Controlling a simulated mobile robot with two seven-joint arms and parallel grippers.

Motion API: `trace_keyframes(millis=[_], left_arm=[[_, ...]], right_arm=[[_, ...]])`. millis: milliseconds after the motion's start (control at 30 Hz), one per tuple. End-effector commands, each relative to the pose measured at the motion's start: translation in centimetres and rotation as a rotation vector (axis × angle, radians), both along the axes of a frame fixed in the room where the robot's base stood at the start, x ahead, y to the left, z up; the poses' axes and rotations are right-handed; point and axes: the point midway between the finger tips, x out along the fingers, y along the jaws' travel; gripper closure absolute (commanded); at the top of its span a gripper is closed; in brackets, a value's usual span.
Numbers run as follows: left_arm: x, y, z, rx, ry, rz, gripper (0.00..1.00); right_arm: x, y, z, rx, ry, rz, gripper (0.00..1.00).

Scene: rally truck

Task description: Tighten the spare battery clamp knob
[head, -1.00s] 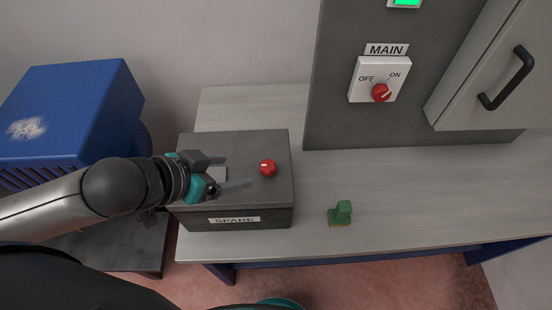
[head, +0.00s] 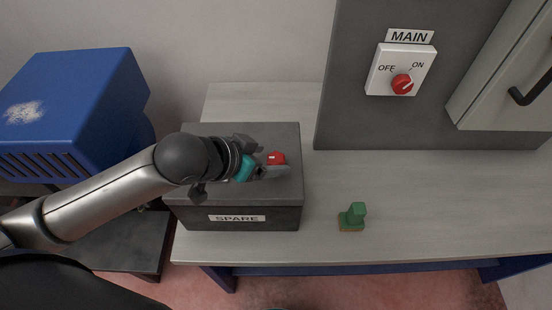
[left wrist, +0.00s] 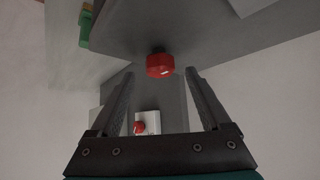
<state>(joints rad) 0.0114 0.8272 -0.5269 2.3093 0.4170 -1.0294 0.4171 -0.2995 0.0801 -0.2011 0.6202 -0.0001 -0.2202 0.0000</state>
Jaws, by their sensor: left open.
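The red clamp knob (head: 276,158) stands on top of the dark grey battery box (head: 240,218) labelled SPARE. It has a small white mark. My left gripper (head: 279,167) is over the box top, with its fingers pointing right at the knob and partly overlapping it in the head view. In the left wrist view the knob (left wrist: 160,65) lies between the lines of the two open fingers (left wrist: 160,80), near their tips. I cannot tell if a finger touches it. The left gripper is open and holds nothing. My right gripper is not in view.
A green object (head: 354,214) sits on the grey bench (head: 420,210) right of the box. The MAIN switch (head: 402,72) with a red knob is on the dark panel behind. A cabinet door with a black handle (head: 530,88) is at right. A blue machine (head: 75,110) is at left.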

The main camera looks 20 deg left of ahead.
Motion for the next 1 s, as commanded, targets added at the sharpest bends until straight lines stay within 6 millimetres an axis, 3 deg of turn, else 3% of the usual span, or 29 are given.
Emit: trace_keyframes(millis=[233,667,1000], left_arm=[[1.8,-1.0,-2.1,0.0,0.0,0.0,0.19],[2.3,-1.3,-2.6,0.001,-0.002,-0.001,0.19],[2.3,-1.3,-2.6,0.001,-0.001,-0.001,0.56]], right_arm=[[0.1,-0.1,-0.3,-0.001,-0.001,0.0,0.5],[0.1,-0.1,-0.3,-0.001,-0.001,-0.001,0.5],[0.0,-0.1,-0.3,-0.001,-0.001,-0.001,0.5]])
